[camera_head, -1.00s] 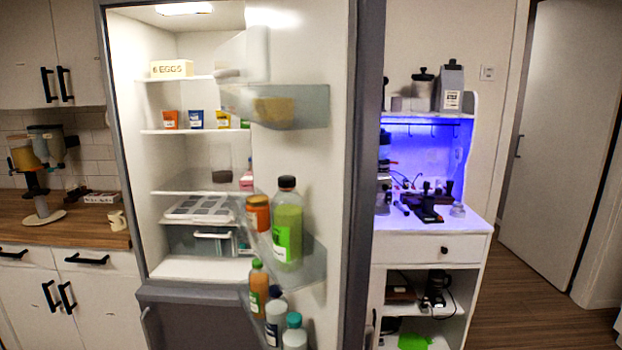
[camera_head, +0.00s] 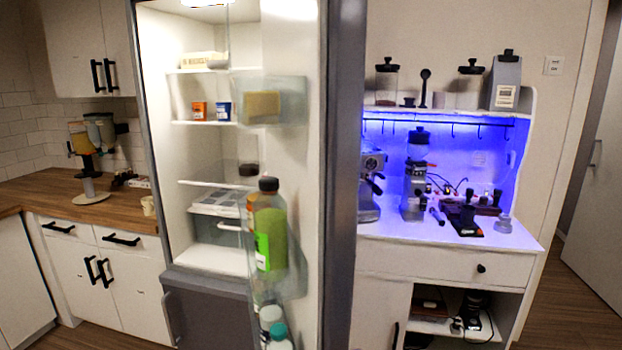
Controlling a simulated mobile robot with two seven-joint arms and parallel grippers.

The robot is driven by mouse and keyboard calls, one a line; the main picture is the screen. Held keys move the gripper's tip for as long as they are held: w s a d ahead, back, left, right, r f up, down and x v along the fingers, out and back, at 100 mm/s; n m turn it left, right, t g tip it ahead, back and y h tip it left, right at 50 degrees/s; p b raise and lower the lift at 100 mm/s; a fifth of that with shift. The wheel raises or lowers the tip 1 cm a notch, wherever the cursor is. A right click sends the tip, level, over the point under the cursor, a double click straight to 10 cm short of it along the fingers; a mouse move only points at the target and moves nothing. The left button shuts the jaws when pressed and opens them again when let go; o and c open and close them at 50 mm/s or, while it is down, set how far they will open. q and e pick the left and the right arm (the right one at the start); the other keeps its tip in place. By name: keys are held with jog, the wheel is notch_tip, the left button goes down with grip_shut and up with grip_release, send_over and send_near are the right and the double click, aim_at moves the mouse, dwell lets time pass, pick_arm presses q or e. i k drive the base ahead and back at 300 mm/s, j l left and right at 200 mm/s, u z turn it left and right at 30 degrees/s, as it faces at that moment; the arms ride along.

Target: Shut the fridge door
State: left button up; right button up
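The fridge door (camera_head: 342,190) stands open, seen nearly edge-on at the middle of the head view. Its inner side faces left and carries clear shelves with a large green-labelled bottle (camera_head: 270,228) and other bottles low down. The lit fridge interior (camera_head: 205,150) shows to the left of the door, with an egg box (camera_head: 203,60), small cartons (camera_head: 199,110) and a drawer. A grey lower door (camera_head: 207,316) sits below it. Neither of my grippers is in view.
A wooden counter (camera_head: 120,205) with a dispenser (camera_head: 88,160) is at the left. To the right of the door stands a white espresso cabinet (camera_head: 450,262) with machines under blue light. Open floor (camera_head: 575,300) shows at the far right.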

aim_at(314, 56)
jog(key=i+l+u, duration=0.2)
jog(key=l, duration=0.2)
jog(key=i+l+u, duration=0.15)
jog(key=l, duration=0.3)
jog(key=i+l+u, duration=0.4)
jog(key=l, duration=0.25)
jog(key=i+l+u, duration=0.2)
jog(key=l, duration=0.15)
jog(key=k+l+u, duration=0.15)
jog(key=l, duration=0.15)
jog(key=l+u, duration=0.1)
jog(key=l, duration=0.2)
jog(key=k, duration=0.05)
